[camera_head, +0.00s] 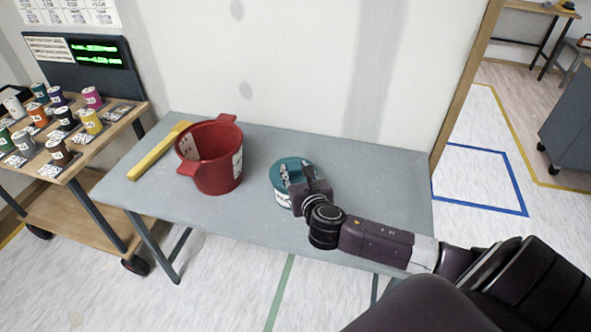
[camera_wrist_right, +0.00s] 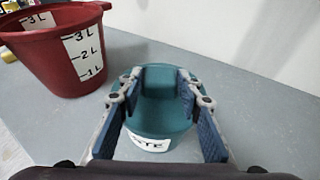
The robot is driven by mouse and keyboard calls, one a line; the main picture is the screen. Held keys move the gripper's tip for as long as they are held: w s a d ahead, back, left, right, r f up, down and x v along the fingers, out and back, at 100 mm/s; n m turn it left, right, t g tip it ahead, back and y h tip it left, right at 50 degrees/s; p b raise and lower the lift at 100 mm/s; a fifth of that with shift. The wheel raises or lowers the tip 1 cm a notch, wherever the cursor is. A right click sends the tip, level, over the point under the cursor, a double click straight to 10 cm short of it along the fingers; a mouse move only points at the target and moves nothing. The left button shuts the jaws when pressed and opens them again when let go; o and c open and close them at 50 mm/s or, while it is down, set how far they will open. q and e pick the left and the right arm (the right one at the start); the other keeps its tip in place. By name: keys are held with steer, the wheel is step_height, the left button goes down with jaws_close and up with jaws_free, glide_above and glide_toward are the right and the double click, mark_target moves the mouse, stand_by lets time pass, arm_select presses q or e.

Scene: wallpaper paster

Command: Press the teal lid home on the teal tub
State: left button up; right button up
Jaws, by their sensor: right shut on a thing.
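The teal tub (camera_head: 283,198) stands upright on the grey table, right of the red bucket, and its white label faces front. The round teal lid (camera_head: 287,168) is on top of the tub; I cannot tell whether it sits fully down. In the right wrist view, the lid (camera_wrist_right: 165,117) has a raised teal block between my fingers, and the tub's label (camera_wrist_right: 151,144) shows below the rim. My right gripper (camera_head: 300,181) reaches over the tub from the right and is shut on the lid's block. It hides part of the lid. My left gripper is not in view.
The grey table (camera_head: 370,170) is clear on the right. A wooden cart (camera_head: 75,165) with several small cans stands at left. A wall is behind.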

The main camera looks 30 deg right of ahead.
steer(key=shift+f, duration=0.25)
steer(key=o, duration=1.2)
steer(key=v, duration=1.2)
steer(key=shift+r, duration=0.15)
